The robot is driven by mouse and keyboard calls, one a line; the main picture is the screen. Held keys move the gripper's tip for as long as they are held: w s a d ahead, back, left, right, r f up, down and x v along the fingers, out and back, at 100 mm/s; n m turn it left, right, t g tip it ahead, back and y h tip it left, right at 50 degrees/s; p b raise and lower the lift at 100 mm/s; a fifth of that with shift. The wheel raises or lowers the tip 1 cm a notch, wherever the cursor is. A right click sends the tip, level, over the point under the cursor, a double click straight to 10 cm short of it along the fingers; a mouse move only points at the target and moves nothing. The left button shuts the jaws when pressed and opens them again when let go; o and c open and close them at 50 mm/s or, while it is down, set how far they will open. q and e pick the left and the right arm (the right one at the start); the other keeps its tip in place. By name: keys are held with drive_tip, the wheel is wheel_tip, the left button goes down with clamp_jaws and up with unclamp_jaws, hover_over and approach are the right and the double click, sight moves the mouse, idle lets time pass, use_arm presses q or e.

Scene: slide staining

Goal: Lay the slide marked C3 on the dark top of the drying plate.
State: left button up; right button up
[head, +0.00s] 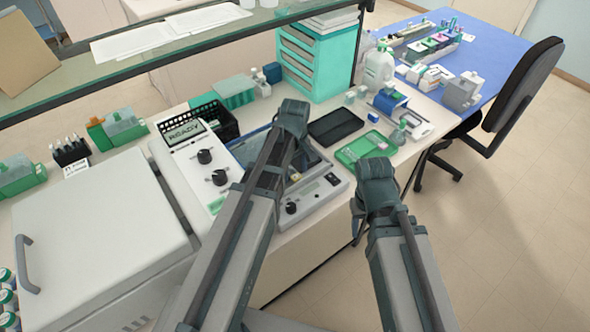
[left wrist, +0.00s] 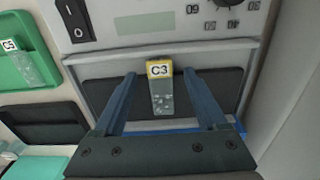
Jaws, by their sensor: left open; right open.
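The slide marked C3 (left wrist: 161,95), clear with a yellow-edged label, lies on the dark top (left wrist: 222,92) of the drying plate in the left wrist view. Its label end is towards the control panel. My left gripper (left wrist: 160,74) is open, with one finger on each side of the slide and a gap on both sides. In the head view the drying plate (head: 318,192) is partly covered by my left arm, and the left gripper (head: 291,122) is over it with fingers hidden. My right gripper (head: 360,222) is open and empty, off the bench's front edge.
A device reading READY (head: 185,155) stands left.

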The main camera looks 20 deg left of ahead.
use_arm(q)
wheel_tip(320, 180, up, 14)
drive_tip(key=p, duration=1.3)
drive_tip(key=shift+f, duration=0.15)
drive_tip(key=s+d+f+m+y+b, duration=0.1)
drive_tip(key=s+d+f+m+b, duration=0.9)
drive_tip(key=s+m, duration=0.4)
drive_tip(key=shift+s+d+f, duration=0.15)
drive_tip(key=shift+s+d, duration=0.15)
drive_tip(key=shift+d, duration=0.1)
